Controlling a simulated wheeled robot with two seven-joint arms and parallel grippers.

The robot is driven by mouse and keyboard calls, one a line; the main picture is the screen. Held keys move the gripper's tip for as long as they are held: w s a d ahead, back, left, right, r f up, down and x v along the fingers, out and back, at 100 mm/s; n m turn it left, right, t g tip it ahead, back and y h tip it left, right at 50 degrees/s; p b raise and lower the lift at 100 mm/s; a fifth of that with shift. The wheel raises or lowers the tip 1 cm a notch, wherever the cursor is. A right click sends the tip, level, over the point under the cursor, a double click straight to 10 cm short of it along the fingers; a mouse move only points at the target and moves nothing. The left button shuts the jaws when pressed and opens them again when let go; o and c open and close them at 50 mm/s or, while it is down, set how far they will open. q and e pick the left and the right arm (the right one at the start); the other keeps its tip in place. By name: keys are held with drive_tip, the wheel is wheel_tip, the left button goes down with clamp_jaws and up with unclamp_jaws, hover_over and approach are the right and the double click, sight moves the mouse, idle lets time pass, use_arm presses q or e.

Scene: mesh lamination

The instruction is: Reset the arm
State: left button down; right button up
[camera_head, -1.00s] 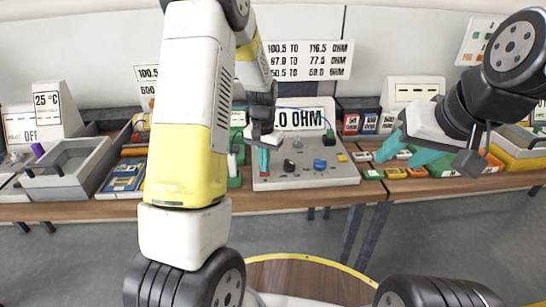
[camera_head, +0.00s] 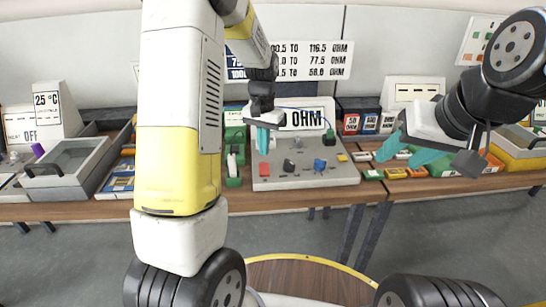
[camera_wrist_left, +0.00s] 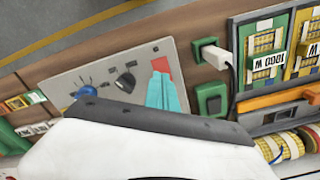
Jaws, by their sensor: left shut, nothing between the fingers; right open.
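My left gripper (camera_head: 263,140) is shut and empty, its teal fingers pointing down above the left part of the grey control panel box (camera_head: 300,178). In the left wrist view the closed teal fingertips (camera_wrist_left: 162,92) show over the panel face, close to a red button (camera_wrist_left: 161,66). I cannot tell whether they touch it. My right gripper (camera_head: 402,152) is open and empty at the right, above the small coloured parts on the bench. My left arm hides part of the bench left of the panel.
The panel carries a black knob (camera_head: 289,165), a blue knob (camera_head: 319,165) and an OHM display (camera_head: 308,117). A grey lidded box (camera_head: 70,165) stands at the left. A green device (camera_head: 234,160) with a white plug stands left of the panel. Small coloured blocks (camera_head: 395,173) lie right of it.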

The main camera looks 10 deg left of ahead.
use_arm(q)
drive_tip(key=s+r+n+t+h, duration=0.1)
drive_tip(key=s+r+t+h, duration=0.15)
drive_tip(key=s+r, duration=1.05)
drive_tip(key=s+d+r+n+t, duration=0.1)
drive_tip(key=s+d+r+t, duration=0.1)
drive_tip(key=s, duration=0.9)
wheel_tip(320, 180, up, 3)
drive_tip(key=shift+s+f+t, duration=0.15)
drive_tip(key=shift+f+t, duration=0.05)
drive_tip(key=shift+t, duration=0.65)
